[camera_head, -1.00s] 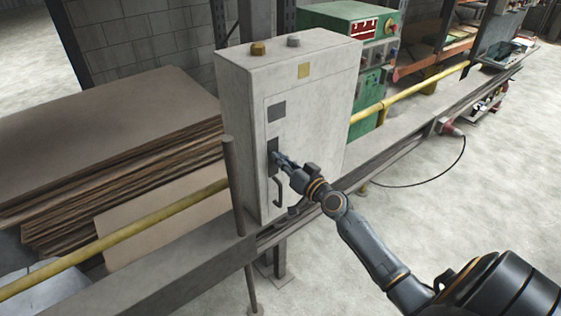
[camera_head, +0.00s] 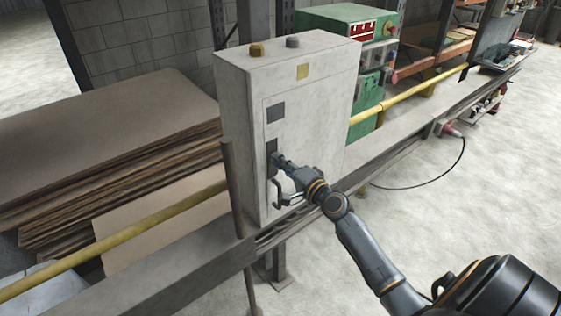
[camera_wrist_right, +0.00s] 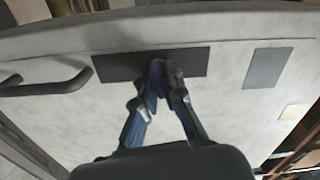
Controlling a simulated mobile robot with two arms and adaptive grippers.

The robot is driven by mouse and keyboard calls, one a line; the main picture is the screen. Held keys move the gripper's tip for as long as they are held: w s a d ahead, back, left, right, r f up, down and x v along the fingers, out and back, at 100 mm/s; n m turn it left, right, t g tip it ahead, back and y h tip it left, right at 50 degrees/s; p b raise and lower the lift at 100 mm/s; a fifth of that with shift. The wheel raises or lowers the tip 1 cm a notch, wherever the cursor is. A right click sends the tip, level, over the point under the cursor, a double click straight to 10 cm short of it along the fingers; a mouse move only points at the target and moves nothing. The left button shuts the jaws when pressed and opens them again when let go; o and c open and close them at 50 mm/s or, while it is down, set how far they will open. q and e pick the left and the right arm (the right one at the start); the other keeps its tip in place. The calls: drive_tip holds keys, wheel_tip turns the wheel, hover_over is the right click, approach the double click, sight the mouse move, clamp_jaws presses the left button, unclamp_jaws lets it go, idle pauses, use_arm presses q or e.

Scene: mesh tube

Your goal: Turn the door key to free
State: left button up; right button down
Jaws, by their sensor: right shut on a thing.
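A grey control cabinet (camera_head: 302,120) stands on the beam, its front door toward me. A dark lock plate (camera_head: 272,148) is on the door, and it also shows in the right wrist view (camera_wrist_right: 110,68). My right gripper (camera_head: 277,160) is at this plate, its fingertips (camera_wrist_right: 160,68) closed together over the plate's middle. The key is hidden between the fingers; I cannot make out its angle. A dark curved door handle (camera_head: 276,193) sits just below the plate and also shows in the right wrist view (camera_wrist_right: 45,86). My left gripper is not in view.
A second dark plate (camera_head: 276,112) is above the lock plate. A yellow rail (camera_head: 135,232) and an upright post (camera_head: 233,190) stand left of the cabinet. Stacked brown boards (camera_head: 110,130) lie behind. A green machine (camera_head: 370,80) is at the back right. Open floor is at right.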

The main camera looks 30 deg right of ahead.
drive_tip(key=shift+m, duration=1.2)
drive_tip(key=c, duration=1.4)
unclamp_jaws()
drive_tip(key=shift+f, duration=0.1)
drive_tip(key=shift+c, duration=0.2)
drive_tip(key=s+d, duration=0.1)
drive_tip(key=s, duration=1.1)
